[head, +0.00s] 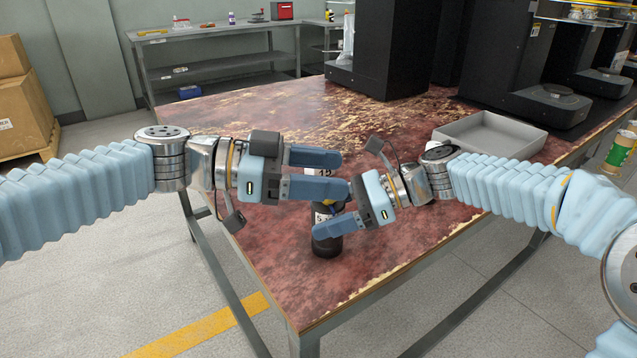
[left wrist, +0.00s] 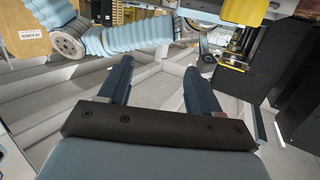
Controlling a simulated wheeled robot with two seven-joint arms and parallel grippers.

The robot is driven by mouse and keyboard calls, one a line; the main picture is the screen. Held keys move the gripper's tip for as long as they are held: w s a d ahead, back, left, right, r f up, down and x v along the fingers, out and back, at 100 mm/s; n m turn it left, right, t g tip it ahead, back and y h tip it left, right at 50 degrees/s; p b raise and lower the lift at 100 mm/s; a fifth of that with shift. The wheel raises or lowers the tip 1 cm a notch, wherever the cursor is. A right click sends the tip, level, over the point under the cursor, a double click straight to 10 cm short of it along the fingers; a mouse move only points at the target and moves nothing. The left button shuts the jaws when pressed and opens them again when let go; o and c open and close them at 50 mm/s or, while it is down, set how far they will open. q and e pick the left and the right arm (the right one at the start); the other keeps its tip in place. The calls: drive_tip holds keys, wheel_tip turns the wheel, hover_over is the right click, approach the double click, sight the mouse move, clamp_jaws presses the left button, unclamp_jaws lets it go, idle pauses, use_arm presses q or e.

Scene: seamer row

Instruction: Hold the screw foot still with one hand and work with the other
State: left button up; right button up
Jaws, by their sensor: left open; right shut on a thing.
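The screw foot (head: 327,245) is a dark upright cylinder with white labels, near the table's front edge in the head view. My right gripper (head: 326,214) is shut on its labelled middle; one finger crosses in front, and the other is largely hidden by my left gripper's lower finger. My left gripper (head: 338,174) is open just above, pointing right. A numbered white part of the screw foot shows between its fingers; I cannot tell whether they touch it. The left wrist view shows the spread left fingers (left wrist: 163,75), with no clear screw foot between them.
The worn reddish table (head: 270,110) has free surface behind the grippers. An empty grey tray (head: 490,133) lies at the right. Black machines (head: 385,50) stand along the back. A grey shelf bench (head: 215,52) and cardboard boxes (head: 22,115) are farther off.

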use_arm(q)
drive_tip(key=w+a+r+n+t+y, duration=0.1)
drive_tip(key=w+a+r+n+y, duration=0.35)
drive_tip(key=y, duration=0.75)
drive_tip(key=shift+n, duration=0.55)
drive_tip(key=x, duration=1.1)
drive_tip(key=shift+s+d+r, duration=0.15)
drive_tip(key=shift+s+d, duration=0.2)
drive_tip(key=shift+c, duration=0.3)
